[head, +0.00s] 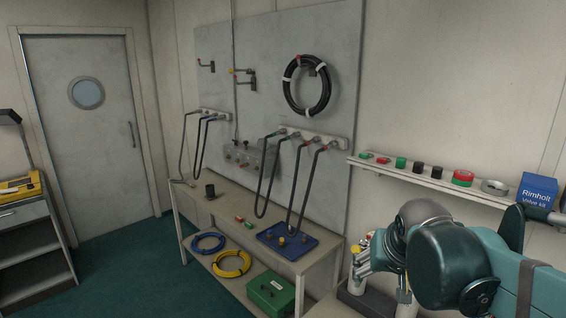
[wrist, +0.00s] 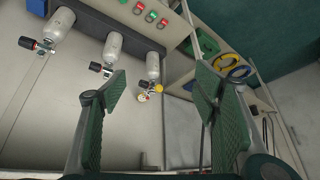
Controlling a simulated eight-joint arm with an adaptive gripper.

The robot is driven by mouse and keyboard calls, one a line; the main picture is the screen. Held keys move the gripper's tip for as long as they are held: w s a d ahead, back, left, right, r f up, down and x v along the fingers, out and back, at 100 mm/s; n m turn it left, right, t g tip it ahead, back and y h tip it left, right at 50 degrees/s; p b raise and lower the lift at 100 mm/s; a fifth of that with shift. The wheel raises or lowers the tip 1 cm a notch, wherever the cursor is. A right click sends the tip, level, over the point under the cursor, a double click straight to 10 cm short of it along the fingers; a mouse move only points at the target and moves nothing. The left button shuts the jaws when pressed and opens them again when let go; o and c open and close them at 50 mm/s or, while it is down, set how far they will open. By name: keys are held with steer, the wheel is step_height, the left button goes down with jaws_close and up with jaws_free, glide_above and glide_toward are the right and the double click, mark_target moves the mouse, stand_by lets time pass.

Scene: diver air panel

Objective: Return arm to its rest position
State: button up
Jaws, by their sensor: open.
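My arm reaches in from the right edge of the head view, with its dark green rounded joint in front of the right end of the bench. My gripper is hidden behind the arm in the head view. In the wrist view my gripper (wrist: 162,98) is open, its two green ridged pads wide apart with nothing between them. Beyond the pads, grey cylinders with valves (wrist: 150,66) stand in a row against a light surface. The nearest cylinder to the gap has a yellow fitting (wrist: 158,88).
A bench (head: 222,205) under the grey wall panel (head: 283,40) carries a blue tray (head: 300,239). A green case (head: 270,293) and yellow hose (head: 232,263) lie on its lower shelf. A wall shelf (head: 430,182) holds small parts and a blue box (head: 537,192). The floor at left is clear.

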steer(key=s+a+f+n, duration=0.1)
steer(key=s+f, duration=0.2)
steer(key=s, duration=0.3)
steer(key=s+a+f+n+t+b, duration=0.1)
steer(key=s+f, duration=0.3)
steer(key=s, duration=0.3)
steer(key=shift+a+y, duration=0.2)
steer(key=shift+y, duration=0.2)
steer(key=shift+s, duration=0.1)
steer(key=shift+c, duration=0.6)
stand_by(0.8)
